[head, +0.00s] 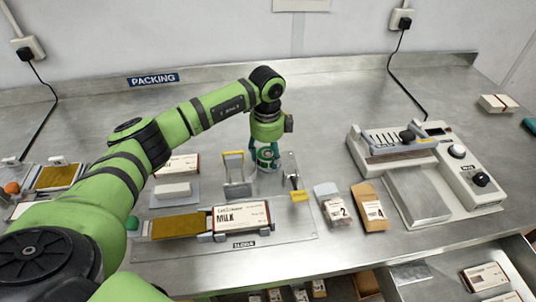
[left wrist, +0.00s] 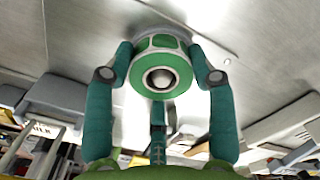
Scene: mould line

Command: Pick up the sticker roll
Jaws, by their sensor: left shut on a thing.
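The sticker roll (left wrist: 147,68) is a green and white disc with a dark hole and a shiny metal centre in the left wrist view. The teal fingers of my left gripper (left wrist: 162,62) close around it from both sides, with another finger below. In the head view the roll (head: 264,154) shows as a small green and white piece beneath the end of my left arm. My left gripper (head: 267,160) points down there, shut on the roll. I cannot tell whether the roll touches the metal table. My right gripper is not in view.
A milk carton label block (head: 242,217) lies in a long fixture in front. A grey upright bracket (head: 236,178) stands just left of the roll. Small packets (head: 370,207) lie at front right, and a sealing machine (head: 430,170) stands right. The table behind is clear.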

